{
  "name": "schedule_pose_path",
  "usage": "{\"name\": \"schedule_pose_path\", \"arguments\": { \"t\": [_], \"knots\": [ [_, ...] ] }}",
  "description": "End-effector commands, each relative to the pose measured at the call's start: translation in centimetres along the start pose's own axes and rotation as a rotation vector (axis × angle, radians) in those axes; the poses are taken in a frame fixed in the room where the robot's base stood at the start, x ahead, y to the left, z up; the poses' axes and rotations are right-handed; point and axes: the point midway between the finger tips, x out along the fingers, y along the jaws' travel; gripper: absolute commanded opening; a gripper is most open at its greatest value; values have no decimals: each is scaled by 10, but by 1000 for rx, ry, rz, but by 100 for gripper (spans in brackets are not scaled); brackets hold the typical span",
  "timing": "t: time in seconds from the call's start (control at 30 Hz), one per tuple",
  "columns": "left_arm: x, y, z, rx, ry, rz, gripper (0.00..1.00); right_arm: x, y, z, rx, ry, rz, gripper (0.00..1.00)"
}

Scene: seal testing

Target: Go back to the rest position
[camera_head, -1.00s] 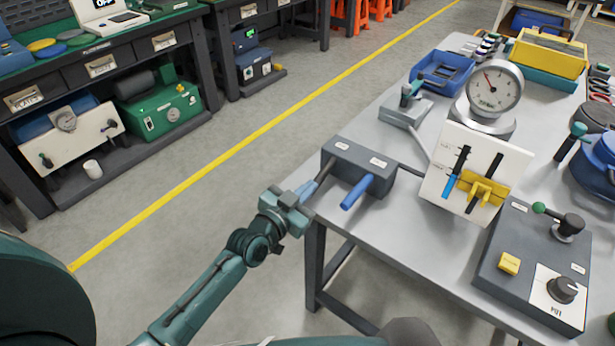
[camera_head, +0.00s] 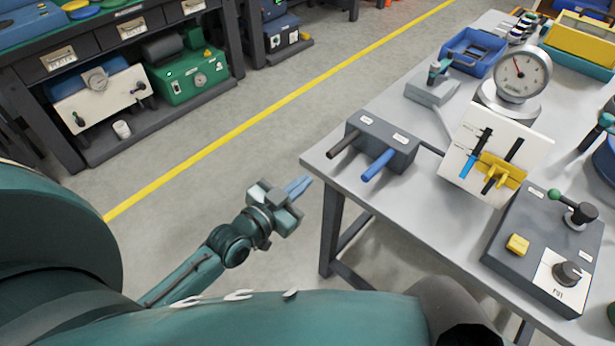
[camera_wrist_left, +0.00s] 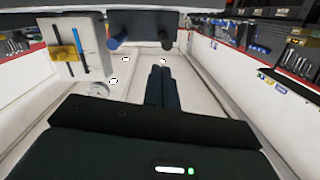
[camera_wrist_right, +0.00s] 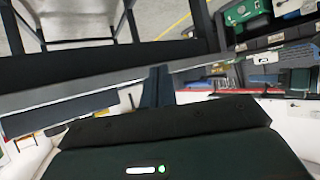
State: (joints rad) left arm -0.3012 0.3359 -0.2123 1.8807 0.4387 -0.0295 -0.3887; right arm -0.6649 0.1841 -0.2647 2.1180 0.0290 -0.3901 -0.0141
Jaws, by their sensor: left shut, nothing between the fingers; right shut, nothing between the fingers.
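My left gripper (camera_head: 299,187) is shut and empty over the floor, just left of the table's near corner in the head view. Its closed fingers also show in the left wrist view (camera_wrist_left: 160,85). A dark box with a blue handle (camera_head: 378,165) and a dark handle (camera_head: 343,146) sits on that table corner; the fingers are apart from both handles. My right gripper does not show in the head view. In the right wrist view its fingers (camera_wrist_right: 159,84) are shut with nothing between them, in front of a dark bar or table edge.
The grey table (camera_head: 410,199) carries a pressure gauge (camera_head: 522,74), a white panel with a yellow clamp (camera_head: 498,170), a control box (camera_head: 540,245) and a blue tray (camera_head: 474,50). A dark workbench (camera_head: 110,150) stands at the left. The floor between them is clear.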

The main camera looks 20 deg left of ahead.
Motion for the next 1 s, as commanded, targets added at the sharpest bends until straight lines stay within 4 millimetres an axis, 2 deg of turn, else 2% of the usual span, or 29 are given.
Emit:
{"name": "schedule_pose_path", "arguments": {
  "t": [0.47, 0.53, 0.67, 0.8, 0.9, 1.0],
  "knots": [
    [0, 0, 0, -1, -1, 0, 0, -2, -2, 1, 0, -4, -4, 0],
    [-5, 7, 3, -14, -24, 9, 0, -4, -2, 0, 1, -6, -4, 0],
    [-38, 43, 20, -87, -169, 49, 0, -10, -1, -6, 2, -22, 1, 0],
    [-87, 81, 40, -182, -371, 62, 0, -14, 5, -4, 14, -52, 22, 0],
    [-111, 95, 49, -222, -467, 52, 0, -14, 7, -1, 24, -67, 32, 0],
    [-120, 100, 54, -237, -506, 45, 0, -13, 9, 4, 26, -77, 37, 0]
  ]
}}
